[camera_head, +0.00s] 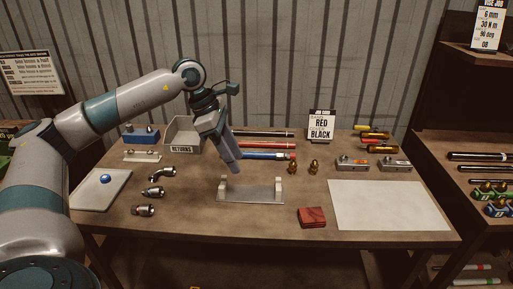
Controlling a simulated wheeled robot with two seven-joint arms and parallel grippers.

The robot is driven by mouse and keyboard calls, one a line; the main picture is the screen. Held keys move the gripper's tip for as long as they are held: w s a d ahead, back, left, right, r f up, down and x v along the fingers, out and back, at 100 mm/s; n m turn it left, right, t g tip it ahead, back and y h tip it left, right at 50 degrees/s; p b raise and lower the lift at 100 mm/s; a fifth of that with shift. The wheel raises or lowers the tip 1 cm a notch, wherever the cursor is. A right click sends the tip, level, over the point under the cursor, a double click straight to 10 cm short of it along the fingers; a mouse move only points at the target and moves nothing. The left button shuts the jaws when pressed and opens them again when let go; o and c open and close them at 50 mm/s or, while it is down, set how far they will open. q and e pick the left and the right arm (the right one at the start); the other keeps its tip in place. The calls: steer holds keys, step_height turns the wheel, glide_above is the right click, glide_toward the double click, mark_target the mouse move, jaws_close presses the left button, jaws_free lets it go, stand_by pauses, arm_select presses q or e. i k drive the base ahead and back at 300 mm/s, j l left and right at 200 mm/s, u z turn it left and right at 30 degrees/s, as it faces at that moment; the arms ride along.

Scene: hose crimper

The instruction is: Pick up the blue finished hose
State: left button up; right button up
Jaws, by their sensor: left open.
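The blue hose (266,155) lies across the back middle of the table, with a coloured fitting at its right end. Its left part is hidden behind my left gripper (232,168). The gripper points down at the left end of the visible hose, open, with nothing seen between its fingers. I cannot tell whether it touches the hose. My right gripper is out of view.
Red (262,133) and dark (265,145) hoses lie just behind. A metal cradle (250,196) stands in front. A grey returns bin (184,133) is at left, brass fittings (314,167) at right. A white sheet (388,205) covers the right front.

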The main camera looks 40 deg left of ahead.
mark_target(279, 156)
steer(key=i+j, duration=0.7)
steer(key=j, duration=0.1)
